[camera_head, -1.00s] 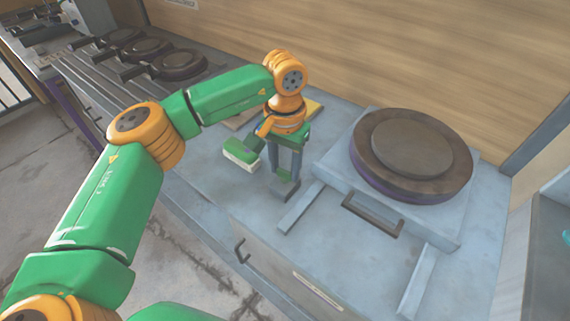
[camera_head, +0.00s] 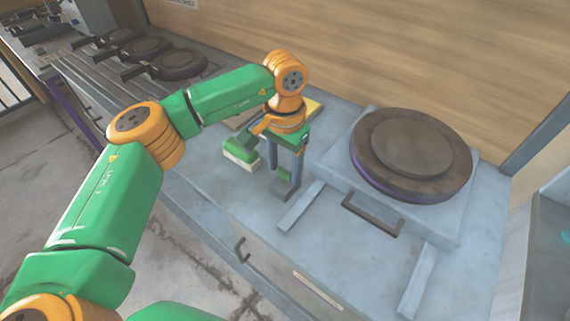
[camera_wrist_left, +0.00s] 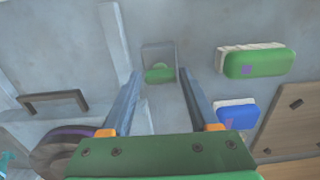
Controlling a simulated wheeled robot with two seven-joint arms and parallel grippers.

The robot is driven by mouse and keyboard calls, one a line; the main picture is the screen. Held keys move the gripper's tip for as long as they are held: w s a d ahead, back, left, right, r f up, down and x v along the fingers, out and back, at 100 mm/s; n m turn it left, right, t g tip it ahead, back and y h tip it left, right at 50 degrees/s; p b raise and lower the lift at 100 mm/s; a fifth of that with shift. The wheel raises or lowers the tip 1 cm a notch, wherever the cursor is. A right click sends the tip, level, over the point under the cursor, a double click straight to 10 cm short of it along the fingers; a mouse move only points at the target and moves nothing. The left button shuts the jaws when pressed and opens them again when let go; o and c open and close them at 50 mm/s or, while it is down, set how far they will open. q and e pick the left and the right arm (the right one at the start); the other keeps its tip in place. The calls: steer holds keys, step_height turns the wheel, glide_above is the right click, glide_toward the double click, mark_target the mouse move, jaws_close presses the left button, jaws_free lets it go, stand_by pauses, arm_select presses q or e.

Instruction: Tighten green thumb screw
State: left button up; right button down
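The green thumb screw (camera_wrist_left: 159,75) shows in the left wrist view beside a small grey block (camera_wrist_left: 158,52). My left gripper (camera_wrist_left: 160,78) is open, with its two grey fingers apart on either side of the screw. In the head view the left gripper (camera_head: 285,178) points down over the counter, close to the grey block (camera_head: 288,188). The screw is hidden there by the gripper. Whether either finger touches the screw, I cannot tell. My right gripper is not in view.
A green brush (camera_head: 241,151) lies just left of the gripper; a blue brush (camera_wrist_left: 235,113) shows in the wrist view. The round plate press (camera_head: 410,155) and its handle (camera_head: 372,215) are at the right. Several round pans (camera_head: 178,64) stand at the back left.

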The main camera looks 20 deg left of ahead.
mark_target(285, 171)
arm_select(q)
steer(key=shift+o, duration=0.7)
steer(key=shift+r, duration=0.1)
step_height(285, 171, up, 7)
steer(key=shift+b, duration=0.3)
